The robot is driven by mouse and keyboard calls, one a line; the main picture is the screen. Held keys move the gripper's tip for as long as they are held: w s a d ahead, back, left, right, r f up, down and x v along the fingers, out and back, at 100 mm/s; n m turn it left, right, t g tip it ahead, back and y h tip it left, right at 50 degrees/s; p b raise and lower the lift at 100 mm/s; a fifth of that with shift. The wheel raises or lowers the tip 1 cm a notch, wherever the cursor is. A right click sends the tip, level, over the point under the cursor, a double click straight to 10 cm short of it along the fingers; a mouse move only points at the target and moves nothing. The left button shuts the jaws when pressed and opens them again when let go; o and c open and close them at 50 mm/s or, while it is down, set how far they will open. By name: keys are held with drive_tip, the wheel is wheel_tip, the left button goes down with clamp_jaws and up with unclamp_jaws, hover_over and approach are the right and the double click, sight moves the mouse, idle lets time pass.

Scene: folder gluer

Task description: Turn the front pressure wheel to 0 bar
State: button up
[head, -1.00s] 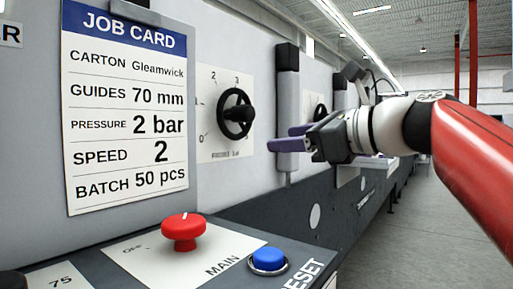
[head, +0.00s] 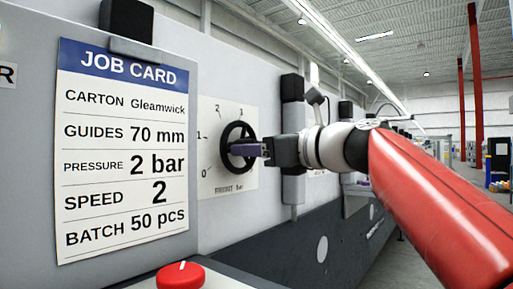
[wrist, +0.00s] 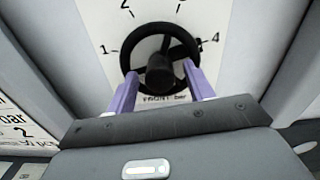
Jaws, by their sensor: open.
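The front pressure wheel (head: 226,145) is a black spoked handwheel on a white dial plate (head: 212,182) with bar numbers. It also shows in the wrist view (wrist: 129,56), with 1, 2 and 4 readable around it. My gripper (head: 247,149) is at the wheel's face in the head view. In the wrist view my gripper (wrist: 160,82) has its two purple fingers apart, one on each side of the wheel's lower part, with the hub between them. I cannot tell whether the fingers touch the rim. I cannot make out the wheel's setting.
A job card (head: 122,150) on the panel reads pressure 2 bar. A red knob (head: 181,276) stands below it.

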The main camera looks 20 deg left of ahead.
drive_tip(key=c, duration=1)
drive_tip(key=shift+o, duration=0.2)
